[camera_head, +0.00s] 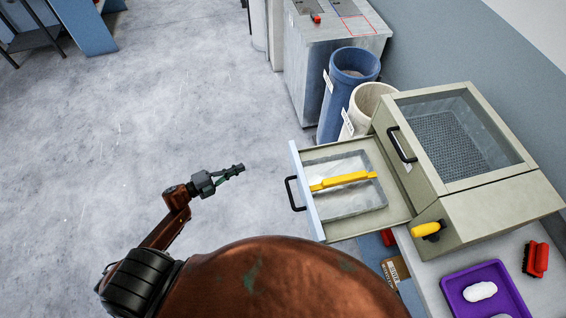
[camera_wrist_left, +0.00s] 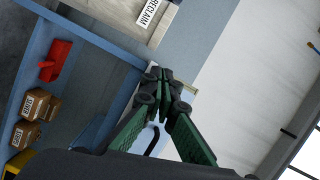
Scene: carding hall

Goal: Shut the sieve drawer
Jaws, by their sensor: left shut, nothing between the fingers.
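The sieve drawer (camera_head: 395,200) stands pulled out to the left from the beige sieve box (camera_head: 490,205) in the head view. Its pale blue front carries a black handle (camera_head: 291,193). Inside the drawer lies a pale tray (camera_head: 362,203) with a yellow bar (camera_head: 345,181) across it. My left gripper (camera_head: 239,168) is shut and empty, to the left of the drawer front and apart from the handle. In the left wrist view its green fingers (camera_wrist_left: 165,82) meet at the tips; a dark curved handle shows partly behind them. My right gripper is out of view.
A blue bin (camera_head: 340,105) and a cream bin (camera_head: 372,98) stand behind the drawer. A yellow knob (camera_head: 427,229) sticks out of the box. A purple tray (camera_head: 455,292) and a red brush (camera_head: 536,259) lie at right. The floor left of the drawer is clear.

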